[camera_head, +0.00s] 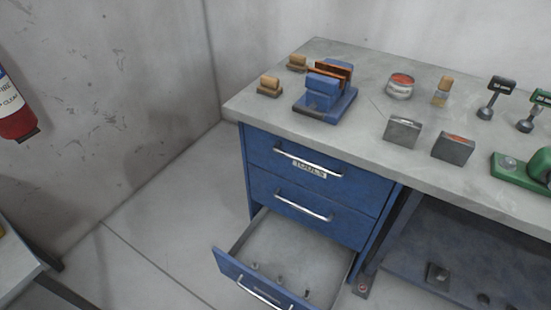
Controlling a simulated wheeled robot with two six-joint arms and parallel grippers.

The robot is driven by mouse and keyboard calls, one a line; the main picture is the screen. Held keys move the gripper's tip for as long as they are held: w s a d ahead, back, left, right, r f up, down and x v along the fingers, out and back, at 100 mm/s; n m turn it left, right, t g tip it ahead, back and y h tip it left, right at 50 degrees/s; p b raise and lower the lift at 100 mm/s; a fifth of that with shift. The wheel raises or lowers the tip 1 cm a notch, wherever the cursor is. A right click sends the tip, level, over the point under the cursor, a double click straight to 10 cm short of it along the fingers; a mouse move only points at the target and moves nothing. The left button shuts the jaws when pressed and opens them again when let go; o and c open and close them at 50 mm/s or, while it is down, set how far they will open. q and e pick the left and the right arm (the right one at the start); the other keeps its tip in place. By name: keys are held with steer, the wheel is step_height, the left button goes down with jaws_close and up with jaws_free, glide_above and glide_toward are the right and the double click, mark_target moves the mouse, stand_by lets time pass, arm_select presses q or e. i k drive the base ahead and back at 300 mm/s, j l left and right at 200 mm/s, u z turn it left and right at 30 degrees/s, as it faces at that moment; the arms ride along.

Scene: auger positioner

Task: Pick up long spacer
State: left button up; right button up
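Neither of my grippers is in view. The bottom drawer (226,264) of the blue cabinet is open. Several small dark metal pieces lie on its floor, among them one at the left (254,267), one in the middle (280,280) and one at the right (307,294). They are too small to tell which, if any, is the long spacer. No other thing in view can be clearly made out as the long spacer.
On the workbench (361,70) stand a blue vise (325,100), wooden-handled brushes (269,85), a tin (400,87), two metal blocks (402,131) and a green device (520,172). The upper drawers (308,170) are shut. Floor left of the cabinet is clear.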

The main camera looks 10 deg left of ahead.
mark_target(439, 276)
steer(key=k+j+u, duration=0.3)
steer(key=l+z, duration=0.1)
steer(key=z, duration=1.55)
